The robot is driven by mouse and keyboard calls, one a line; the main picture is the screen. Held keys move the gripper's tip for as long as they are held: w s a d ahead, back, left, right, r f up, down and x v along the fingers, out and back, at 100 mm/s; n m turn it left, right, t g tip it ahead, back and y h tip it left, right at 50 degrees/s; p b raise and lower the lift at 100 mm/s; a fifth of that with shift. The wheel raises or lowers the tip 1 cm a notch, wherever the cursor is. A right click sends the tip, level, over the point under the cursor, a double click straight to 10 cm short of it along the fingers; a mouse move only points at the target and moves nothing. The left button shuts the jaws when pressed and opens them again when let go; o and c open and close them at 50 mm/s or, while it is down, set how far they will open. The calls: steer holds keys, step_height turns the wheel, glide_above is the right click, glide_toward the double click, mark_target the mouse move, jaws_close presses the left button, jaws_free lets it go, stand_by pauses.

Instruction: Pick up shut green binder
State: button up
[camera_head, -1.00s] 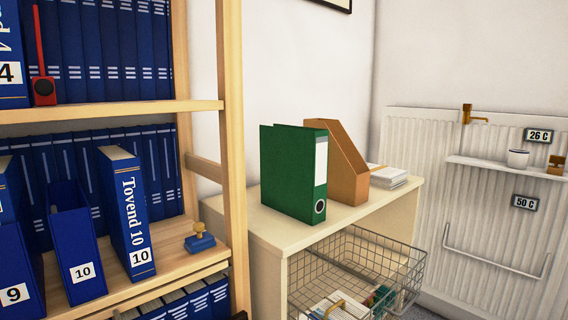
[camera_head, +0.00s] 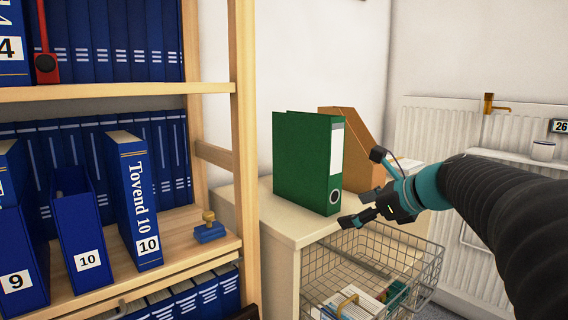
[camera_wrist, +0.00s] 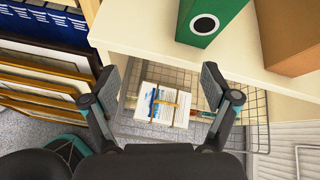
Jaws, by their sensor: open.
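The green binder (camera_head: 308,165) stands upright and shut on the cream cabinet top, its spine with a white label and round finger hole facing front right. Its lower spine (camera_wrist: 209,22) also shows at the top of the wrist view. My gripper (camera_head: 357,206) is open and empty, in front of the binder's lower right side and apart from it. In the wrist view my gripper (camera_wrist: 161,82) has its two fingers spread over the wire basket, with nothing between them at their level.
A brown magazine file (camera_head: 350,130) stands close behind the binder on the cabinet (camera_head: 290,222). A wire basket (camera_head: 420,262) holding papers juts out below. A wooden shelf post (camera_head: 243,130) rises at left, beside shelved blue binders. A radiator (camera_head: 440,130) is at right.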

mark_target(334, 195)
steer(key=w+d+r+m+t, duration=0.1)
steer(key=w+d+r+m, duration=0.1)
steer(key=w+d+m, duration=0.15)
steer(key=shift+y, duration=0.3)
steer(key=x, duration=0.8)
steer(key=shift+w+a+r, duration=0.15)
steer(key=shift+w+r, duration=0.1)
steer(key=shift+r, duration=0.1)
steer(key=shift+w+r+x, duration=0.1)
steer(key=shift+r+x, duration=0.1)
steer(key=shift+x, duration=0.7)
steer(key=shift+w+r+x, duration=0.1)
steer(key=shift+r+x, duration=0.1)
steer(key=shift+x, duration=0.75)
steer(key=shift+w+r+x, duration=0.1)
steer(key=shift+r+x, duration=0.05)
steer(key=shift+x, duration=0.75)
steer(key=shift+r, duration=0.1)
jaws_close()
